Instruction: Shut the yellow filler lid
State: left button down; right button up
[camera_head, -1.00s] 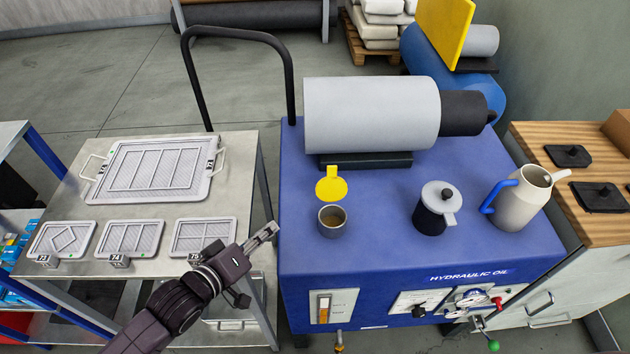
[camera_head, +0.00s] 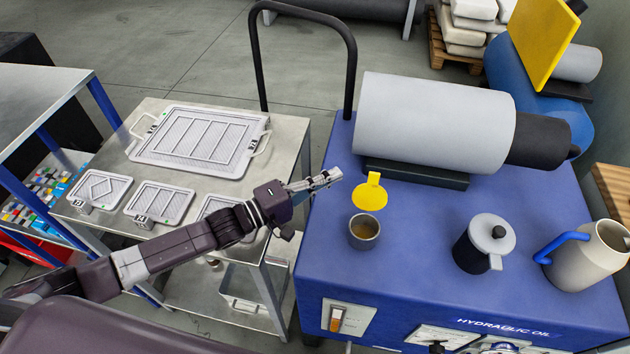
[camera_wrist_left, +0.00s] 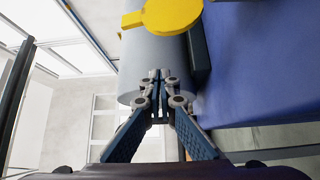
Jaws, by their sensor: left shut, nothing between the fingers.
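The yellow filler lid (camera_head: 370,194) stands open, tilted up at the back of the grey filler neck (camera_head: 364,233) on top of the blue hydraulic oil tank. The neck's round mouth is uncovered, with amber liquid inside. My left gripper (camera_head: 338,175) is shut and empty, just left of the lid and apart from it, above the tank's left edge. In the left wrist view the lid (camera_wrist_left: 165,17) shows at the top, beyond the shut fingertips (camera_wrist_left: 160,75). My right gripper is not in view.
A grey motor cylinder (camera_head: 435,122) lies behind the lid. A black hoop rail (camera_head: 352,60) rises behind my gripper. A metal table with trays (camera_head: 200,140) is at left.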

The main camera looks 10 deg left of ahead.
aim_at(371, 188)
pick_arm(q)
jog(key=d+p, duration=0.1)
jog(key=s+d, duration=0.1)
jog(key=d+p, duration=0.1)
jog(key=shift+s+d+p, duration=0.35)
jog(key=shift+s, duration=0.05)
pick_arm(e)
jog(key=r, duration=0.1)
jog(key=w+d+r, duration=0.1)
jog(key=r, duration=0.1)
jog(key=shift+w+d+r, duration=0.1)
pick_arm(q)
jog(key=shift+s, duration=0.1)
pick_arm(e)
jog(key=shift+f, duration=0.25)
